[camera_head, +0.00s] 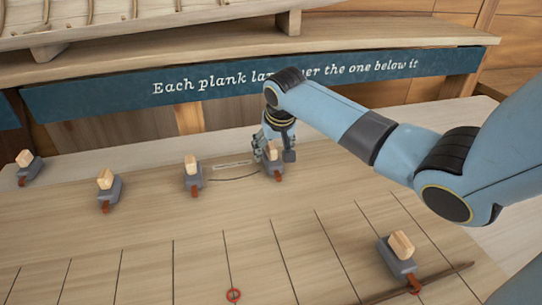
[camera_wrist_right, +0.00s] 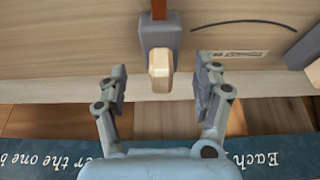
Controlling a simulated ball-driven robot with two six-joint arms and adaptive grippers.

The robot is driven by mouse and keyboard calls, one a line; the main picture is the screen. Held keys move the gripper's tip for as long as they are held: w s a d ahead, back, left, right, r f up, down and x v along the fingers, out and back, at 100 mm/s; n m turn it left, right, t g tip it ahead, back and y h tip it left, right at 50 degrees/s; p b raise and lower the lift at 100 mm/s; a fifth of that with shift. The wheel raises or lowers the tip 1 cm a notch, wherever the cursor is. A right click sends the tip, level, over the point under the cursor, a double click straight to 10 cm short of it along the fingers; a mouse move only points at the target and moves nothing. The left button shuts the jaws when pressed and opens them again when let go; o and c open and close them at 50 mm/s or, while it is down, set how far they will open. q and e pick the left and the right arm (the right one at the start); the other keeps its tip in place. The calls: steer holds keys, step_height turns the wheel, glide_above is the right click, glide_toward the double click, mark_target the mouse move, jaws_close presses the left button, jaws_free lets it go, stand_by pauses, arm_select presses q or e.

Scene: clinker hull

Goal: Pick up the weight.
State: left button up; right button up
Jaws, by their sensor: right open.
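The weight (camera_head: 274,168) at my right gripper is a grey block with a pale wooden knob and a red-brown tab. It stands at the back of the plank table (camera_head: 140,225). My right gripper (camera_head: 274,151) is open, with its fingers on either side of the knob. In the right wrist view the weight (camera_wrist_right: 160,42) has its knob between the open fingers (camera_wrist_right: 161,80), with gaps on both sides. The fingers partly hide it in the head view. My left gripper is not in view.
Similar weights stand left of it (camera_head: 193,178), (camera_head: 109,192), (camera_head: 29,170) and at front right (camera_head: 397,256). A dark curved line and small label (camera_head: 232,164) lie beside the gripper. A thin rod (camera_head: 430,281) lies front right. A lettered blue board (camera_head: 110,91) stands behind.

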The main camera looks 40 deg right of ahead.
mark_target(273, 149)
steer(key=x, duration=0.3)
steer(key=shift+a+f, duration=0.15)
steer(key=shift+s, duration=0.1)
steer(key=c, duration=1.4)
